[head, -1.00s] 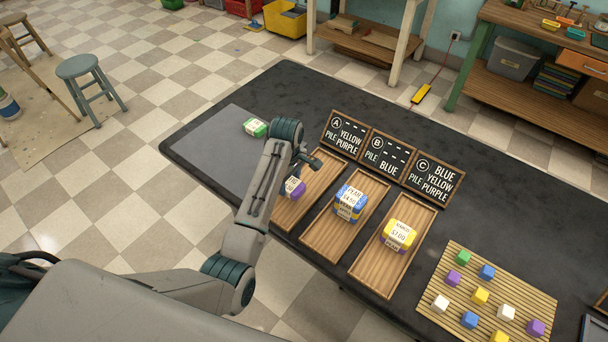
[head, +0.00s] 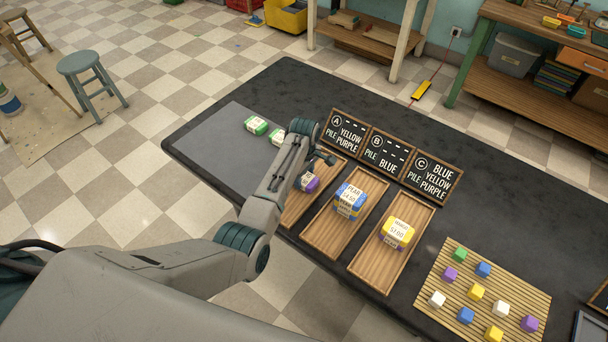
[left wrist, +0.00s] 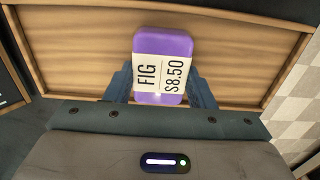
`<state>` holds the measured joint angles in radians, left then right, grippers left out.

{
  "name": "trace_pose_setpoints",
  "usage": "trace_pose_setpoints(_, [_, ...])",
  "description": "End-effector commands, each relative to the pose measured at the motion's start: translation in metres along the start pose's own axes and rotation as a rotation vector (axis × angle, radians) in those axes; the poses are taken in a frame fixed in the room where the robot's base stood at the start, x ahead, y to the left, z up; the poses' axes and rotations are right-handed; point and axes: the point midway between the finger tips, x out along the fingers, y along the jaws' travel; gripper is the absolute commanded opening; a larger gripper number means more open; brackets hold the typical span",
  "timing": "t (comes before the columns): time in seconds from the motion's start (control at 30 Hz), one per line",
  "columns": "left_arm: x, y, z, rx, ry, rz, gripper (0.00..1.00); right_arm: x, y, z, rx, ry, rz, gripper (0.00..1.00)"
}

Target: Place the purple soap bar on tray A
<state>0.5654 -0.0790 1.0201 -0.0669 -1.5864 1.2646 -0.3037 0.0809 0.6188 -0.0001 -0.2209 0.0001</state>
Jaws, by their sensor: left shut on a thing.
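The purple soap bar (head: 312,185) has a white label and is at tray A (head: 297,212), the wooden tray below the sign marked A (head: 346,134). My left gripper (head: 314,172) is shut on the bar. In the left wrist view the purple soap bar (left wrist: 172,46), labelled FIG $8.50, sits between the fingers over the wooden tray floor (left wrist: 85,55). I cannot tell whether it touches the tray. My arm hides part of tray A. My right gripper is not in view.
Tray B (head: 318,244) holds a blue labelled pile and tray C (head: 376,275) a yellow and purple one. Two green-and-white bars, one at the left (head: 255,125), lie on the grey mat (head: 215,150). A slatted mat (head: 428,302) carries several coloured cubes.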

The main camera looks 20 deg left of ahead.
Motion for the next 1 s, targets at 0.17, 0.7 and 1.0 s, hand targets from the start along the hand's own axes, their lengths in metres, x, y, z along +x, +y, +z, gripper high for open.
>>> trace_pose_setpoints(0.17, [0.003,0.000,0.000,0.000,0.000,-0.001,0.61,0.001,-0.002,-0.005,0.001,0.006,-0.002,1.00])
trace_pose_setpoints(0.7, [-0.018,0.001,0.000,0.000,0.001,0.003,0.71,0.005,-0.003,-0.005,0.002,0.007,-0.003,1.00])
trace_pose_setpoints(1.0, [-0.081,0.001,-0.001,0.001,0.001,0.004,0.71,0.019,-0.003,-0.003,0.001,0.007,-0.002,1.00])
